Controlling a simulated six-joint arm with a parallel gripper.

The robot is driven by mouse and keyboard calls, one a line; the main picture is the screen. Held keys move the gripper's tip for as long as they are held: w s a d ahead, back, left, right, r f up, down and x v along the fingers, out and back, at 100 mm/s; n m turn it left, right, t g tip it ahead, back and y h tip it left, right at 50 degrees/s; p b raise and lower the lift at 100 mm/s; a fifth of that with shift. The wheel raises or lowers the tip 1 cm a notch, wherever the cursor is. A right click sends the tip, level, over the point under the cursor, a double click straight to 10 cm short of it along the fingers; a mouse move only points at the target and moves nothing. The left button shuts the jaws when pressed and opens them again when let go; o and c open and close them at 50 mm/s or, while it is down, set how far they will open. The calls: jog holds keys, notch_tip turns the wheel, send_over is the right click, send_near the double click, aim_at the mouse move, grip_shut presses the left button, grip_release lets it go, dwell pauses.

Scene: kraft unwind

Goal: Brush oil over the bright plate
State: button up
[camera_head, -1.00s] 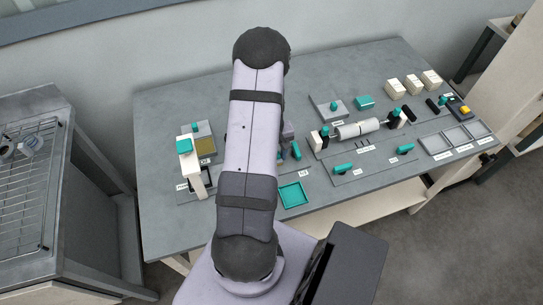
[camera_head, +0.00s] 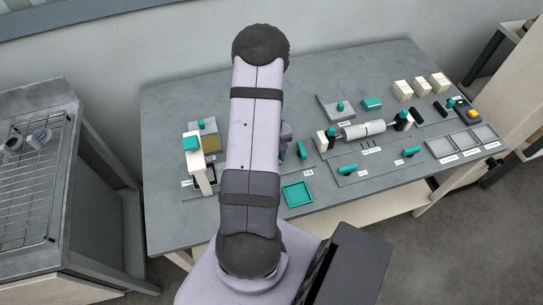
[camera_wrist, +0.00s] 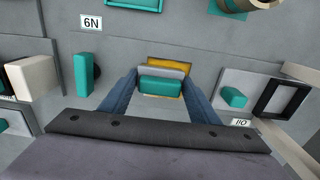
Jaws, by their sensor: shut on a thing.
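In the wrist view my gripper (camera_wrist: 160,90) has its two blue fingers closed on a teal-handled piece with a grey strip (camera_wrist: 160,83), which I take to be the brush. A yellow-gold plate (camera_wrist: 178,65) shows around it, below, and is largely covered. I cannot tell whether the brush touches it. A label reading OIL (camera_wrist: 241,122) lies upside down to the right, by a teal knob (camera_wrist: 233,97) on a light grey plate. In the head view my arm hides the fingertips and the gold plate; only a bluish bit of gripper shows at the arm's right edge.
A black frame (camera_wrist: 283,97) and a white upright post (camera_wrist: 295,70) stand right of the gripper. A teal handle (camera_wrist: 83,73) stands close on its left. In the head view, a teal tray (camera_head: 297,194) and a roller (camera_head: 363,129) lie right of my arm.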

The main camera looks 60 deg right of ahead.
jog(key=shift+a, duration=0.2)
jog(key=shift+w+a, duration=0.7)
jog(key=shift+w, duration=0.15)
jog(key=shift+w+a, duration=0.1)
jog(key=shift+w+a, duration=0.75)
notch_tip(320, 180, up, 6)
jog(key=p, duration=0.5)
